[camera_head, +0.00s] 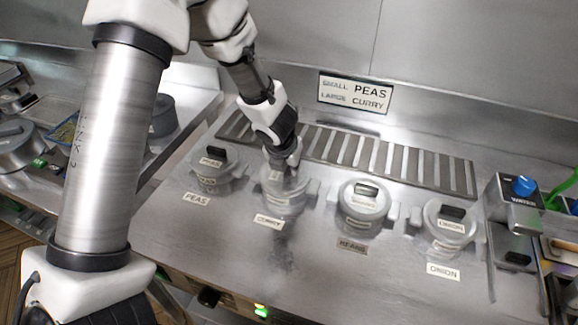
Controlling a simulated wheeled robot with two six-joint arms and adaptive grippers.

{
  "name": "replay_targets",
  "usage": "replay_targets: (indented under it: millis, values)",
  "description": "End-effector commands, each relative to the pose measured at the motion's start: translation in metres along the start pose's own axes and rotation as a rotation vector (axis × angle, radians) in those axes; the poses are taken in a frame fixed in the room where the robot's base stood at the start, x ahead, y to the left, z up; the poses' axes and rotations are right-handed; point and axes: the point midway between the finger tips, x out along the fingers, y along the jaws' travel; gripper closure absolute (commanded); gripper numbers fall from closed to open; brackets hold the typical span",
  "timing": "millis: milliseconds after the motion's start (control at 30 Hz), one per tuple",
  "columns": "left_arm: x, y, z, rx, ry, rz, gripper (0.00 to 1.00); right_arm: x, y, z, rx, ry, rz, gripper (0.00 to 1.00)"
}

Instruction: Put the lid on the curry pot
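The curry pot (284,206) is a grey pot with two side handles, behind the "CURRY" counter label (270,221). It is second from the left in the row. My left gripper (285,168) comes down from above onto the top of this pot. A grey round top, which seems to be its lid, shows beneath the fingers; its knob is hidden by the gripper. I cannot tell whether the lid is seated or held just above the rim, nor whether the fingers are closed. My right gripper is not in view.
A lidded peas pot (209,180) stands to the left; another lidded pot (361,219) and an onion pot (441,238) stand to the right. A slotted grate (400,160) lies behind. A water dispenser (512,215) is at far right. The front counter is clear.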

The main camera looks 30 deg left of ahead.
Motion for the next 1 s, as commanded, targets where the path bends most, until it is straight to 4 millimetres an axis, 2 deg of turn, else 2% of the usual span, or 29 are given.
replay_targets:
  millis: [1000]
  values:
    - [0.0048, -0.0003, -0.0019, 0.0, 0.0, 0.0, 1.0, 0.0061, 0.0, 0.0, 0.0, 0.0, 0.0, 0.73]
